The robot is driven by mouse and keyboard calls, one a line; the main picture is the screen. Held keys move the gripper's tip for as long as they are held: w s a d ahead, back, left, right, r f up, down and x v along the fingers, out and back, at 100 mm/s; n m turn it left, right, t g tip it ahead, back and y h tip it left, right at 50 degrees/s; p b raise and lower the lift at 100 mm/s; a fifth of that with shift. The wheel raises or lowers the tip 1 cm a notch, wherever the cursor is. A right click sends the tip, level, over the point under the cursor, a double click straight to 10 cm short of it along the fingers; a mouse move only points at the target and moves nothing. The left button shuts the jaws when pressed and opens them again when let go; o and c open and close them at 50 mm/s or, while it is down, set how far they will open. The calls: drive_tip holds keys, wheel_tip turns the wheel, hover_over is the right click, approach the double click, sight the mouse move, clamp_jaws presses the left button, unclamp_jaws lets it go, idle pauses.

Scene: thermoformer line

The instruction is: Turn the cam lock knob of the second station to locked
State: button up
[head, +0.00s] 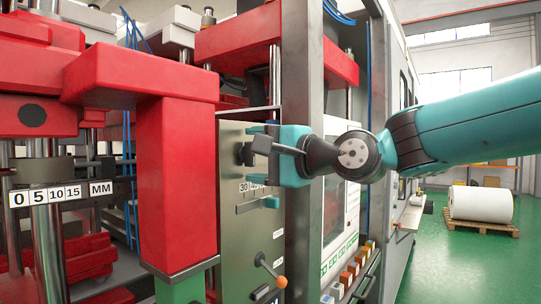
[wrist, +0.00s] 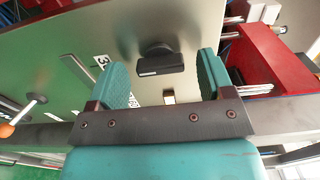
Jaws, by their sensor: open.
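A dark cam lock knob (head: 245,154) sticks out of the grey panel (head: 235,225) of the station. In the wrist view the knob (wrist: 160,60) is a round base with a black bar handle lying roughly level across the picture. My teal gripper (head: 259,157) is open in front of the panel. In the wrist view its two fingers (wrist: 163,75) stand to the left and right of the knob, with a gap on each side. The knob seems a little beyond or level with the fingertips; I cannot tell the exact depth. Part of it is hidden behind the gripper in the head view.
Below on the panel is a lever with an orange ball (head: 281,282). A numbered scale (head: 252,186) sits under the knob. A red press frame (head: 175,180) stands left, a grey post and control screen (head: 334,210) right.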

drive_tip(key=b+v, duration=0.6)
drive_tip(key=v, duration=1.1)
drive_tip(key=shift+s+d, duration=0.2)
wheel_tip(320, 180, down, 11)
drive_tip(key=s+a+n+g+h, duration=0.2)
drive_tip(key=a+n+g+h, duration=0.1)
drive_tip(key=n, duration=0.1)
drive_tip(key=s+d+f+n+g+h, duration=0.2)
drive_tip(key=s+f+n+g+h, duration=0.1)
drive_tip(key=s+f, duration=0.4)
drive_tip(key=s+d+f+n+g+h, duration=0.2)
drive_tip(key=s+f+n+g+h, duration=0.2)
drive_tip(key=f, duration=0.9)
drive_tip(key=s+n+g, duration=0.1)
drive_tip(key=s+n, duration=0.2)
drive_tip(key=s, duration=0.1)
drive_tip(key=shift+n, duration=0.3)
drive_tip(key=shift+f, duration=0.15)
